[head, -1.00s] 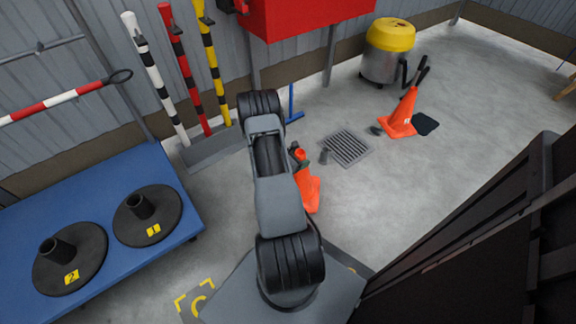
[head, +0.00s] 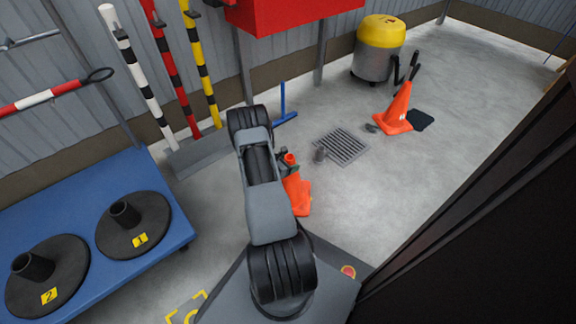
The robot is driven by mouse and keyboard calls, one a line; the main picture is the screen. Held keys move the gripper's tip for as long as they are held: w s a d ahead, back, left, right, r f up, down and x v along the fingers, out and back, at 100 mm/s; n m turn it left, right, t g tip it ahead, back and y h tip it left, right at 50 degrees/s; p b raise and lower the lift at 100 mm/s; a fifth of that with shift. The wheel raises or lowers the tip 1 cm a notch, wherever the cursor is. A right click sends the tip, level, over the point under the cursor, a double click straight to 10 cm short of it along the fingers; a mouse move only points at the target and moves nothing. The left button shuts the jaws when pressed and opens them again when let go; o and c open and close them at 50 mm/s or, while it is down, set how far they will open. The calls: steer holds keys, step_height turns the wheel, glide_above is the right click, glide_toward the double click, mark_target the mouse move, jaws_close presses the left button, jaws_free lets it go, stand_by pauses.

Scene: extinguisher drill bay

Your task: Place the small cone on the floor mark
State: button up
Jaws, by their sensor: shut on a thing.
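A small orange cone (head: 298,196) shows just right of my arm, in the middle of the head view. My gripper (head: 287,164) is shut on it near its top; my arm covers part of the jaws and the cone's left side. I cannot tell whether its base touches the floor. The floor mark (head: 187,308) is a yellow bracketed outline at the bottom edge, left of my base and partly cut off. The held cone is up and to the right of the mark in the picture.
A larger orange cone (head: 394,112) stands beyond a floor drain (head: 344,147), near a yellow-topped drum (head: 379,48). A blue platform (head: 95,185) with two black post bases (head: 133,224) is at left. Striped posts (head: 169,60) stand behind. A dark panel (head: 480,220) blocks the right.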

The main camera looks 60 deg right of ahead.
steer(key=o, duration=1.6)
steer(key=shift+c, duration=0.2)
steer(key=shift+r, duration=0.15)
steer(key=p+v, duration=0.4)
steer(key=v, duration=0.8)
steer(key=w+a+r+m+y, duration=0.1)
steer(key=a+r+m+y, duration=0.25)
steer(key=a+r, duration=0.45)
steer(key=w+a+r+m+y, duration=0.15)
steer(key=a+r+m, duration=0.3)
steer(key=r, duration=0.65)
steer(key=s+a+r+m+t+y, duration=0.3)
steer(key=a+r, duration=0.3)
steer(key=a, duration=0.4)
steer(key=s+a+r+m+t+y, duration=0.3)
steer(key=a+r+y, duration=0.2)
steer(key=a, duration=0.5)
steer(key=shift+s+r+t, duration=0.15)
steer(key=shift+r+t, duration=0.25)
steer(key=shift+r, duration=0.4)
